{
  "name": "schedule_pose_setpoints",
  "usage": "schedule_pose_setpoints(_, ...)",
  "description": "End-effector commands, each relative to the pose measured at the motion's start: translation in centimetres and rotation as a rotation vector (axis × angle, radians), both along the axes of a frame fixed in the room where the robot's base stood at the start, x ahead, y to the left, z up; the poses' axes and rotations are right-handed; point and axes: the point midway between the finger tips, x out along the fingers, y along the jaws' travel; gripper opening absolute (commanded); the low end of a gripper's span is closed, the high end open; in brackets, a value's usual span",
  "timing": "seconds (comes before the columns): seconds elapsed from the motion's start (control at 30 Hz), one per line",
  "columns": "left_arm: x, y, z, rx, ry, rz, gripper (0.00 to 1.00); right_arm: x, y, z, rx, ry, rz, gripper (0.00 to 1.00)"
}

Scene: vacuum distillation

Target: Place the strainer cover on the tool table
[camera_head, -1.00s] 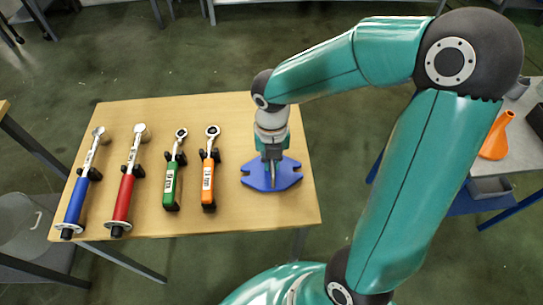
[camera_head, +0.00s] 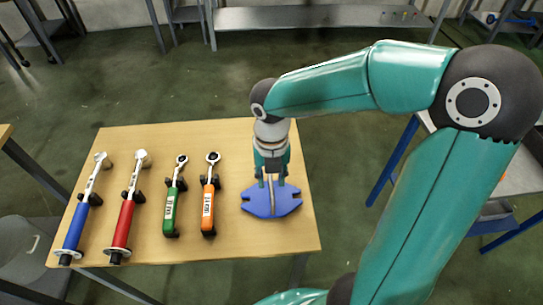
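The strainer cover (camera_head: 259,205), a flat blue plate with notched ends and a thin upright grey part in its middle, lies flat on the right side of the wooden tool table (camera_head: 150,240). My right gripper (camera_head: 271,182) points straight down over the cover. Its two fingers are apart, one on each side of the upright grey part, with gaps visible between. The fingertips are just above the blue plate. My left gripper is out of view.
Left of the cover, an orange-handled ratchet (camera_head: 208,206), a green-handled ratchet (camera_head: 170,208), a red-handled wrench (camera_head: 124,222) and a blue-handled wrench (camera_head: 77,224) stand in black holders. A grey bench (camera_head: 310,17) is at the back.

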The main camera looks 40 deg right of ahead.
Motion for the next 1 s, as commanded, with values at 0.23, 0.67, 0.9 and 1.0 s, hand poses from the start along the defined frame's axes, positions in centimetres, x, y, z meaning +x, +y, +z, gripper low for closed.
schedule_pose_setpoints(0.23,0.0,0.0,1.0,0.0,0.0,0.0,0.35,0.0,0.1,5.2,0.002,-0.004,0.001,0.35)
schedule_pose_setpoints(0.67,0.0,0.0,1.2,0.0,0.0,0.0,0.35,0.0,0.1,7.6,0.001,0.001,0.002,0.35)
schedule_pose_setpoints(0.9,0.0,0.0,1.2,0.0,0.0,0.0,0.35,0.0,0.1,7.6,0.001,0.0,0.002,0.35)
schedule_pose_setpoints(1.0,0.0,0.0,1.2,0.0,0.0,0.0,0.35,0.0,0.1,7.6,0.001,0.0,0.002,0.35)
